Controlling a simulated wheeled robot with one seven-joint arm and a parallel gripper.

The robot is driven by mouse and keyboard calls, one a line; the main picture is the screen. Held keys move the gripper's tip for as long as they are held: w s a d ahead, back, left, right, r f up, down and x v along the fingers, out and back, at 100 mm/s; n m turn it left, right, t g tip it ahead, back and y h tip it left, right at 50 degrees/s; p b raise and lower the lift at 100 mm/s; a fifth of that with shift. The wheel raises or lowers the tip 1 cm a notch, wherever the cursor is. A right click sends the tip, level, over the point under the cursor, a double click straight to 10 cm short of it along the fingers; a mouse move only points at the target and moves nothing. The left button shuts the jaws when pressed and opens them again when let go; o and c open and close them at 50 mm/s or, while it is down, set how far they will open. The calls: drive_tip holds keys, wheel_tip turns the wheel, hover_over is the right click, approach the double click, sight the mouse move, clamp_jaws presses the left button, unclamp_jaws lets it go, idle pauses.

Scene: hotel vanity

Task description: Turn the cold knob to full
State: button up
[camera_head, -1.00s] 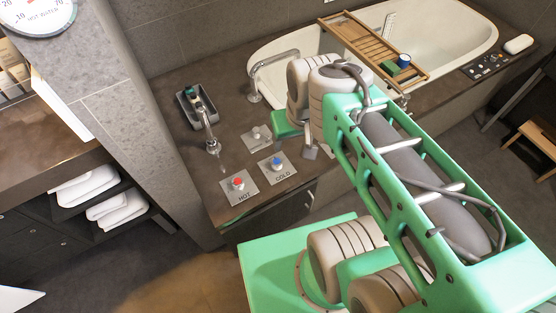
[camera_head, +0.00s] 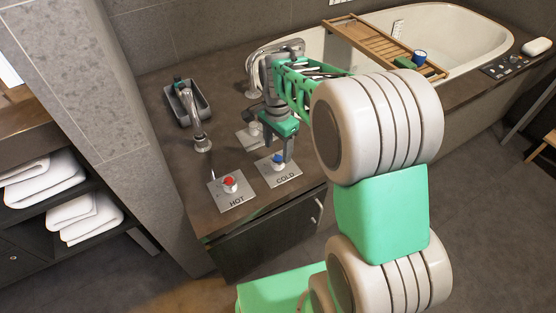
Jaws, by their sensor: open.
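The cold knob (camera_head: 277,159) has a blue top and stands on a square metal plate labelled COLD (camera_head: 287,177) on the dark counter. My gripper (camera_head: 279,151) points down over this plate, with its fingers close to the knob. One finger shows just right of the blue top and the other is partly hidden. The gripper is open. I cannot tell whether a finger touches the knob. The knob's turned position is too small to read.
The red-topped hot knob (camera_head: 229,182) stands on its own plate to the left. A third plate (camera_head: 246,139) lies behind, partly hidden by my gripper. A metal faucet (camera_head: 201,140) and a dark grey tray (camera_head: 187,103) are at the left. The bathtub (camera_head: 480,27) with a wooden rack (camera_head: 372,42) lies behind.

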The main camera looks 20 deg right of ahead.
sight(278, 158)
wheel_tip(278, 158, down, 4)
drive_tip(key=shift+r+b, duration=0.1)
drive_tip(key=shift+b, duration=0.25)
clamp_jaws()
idle(0.5)
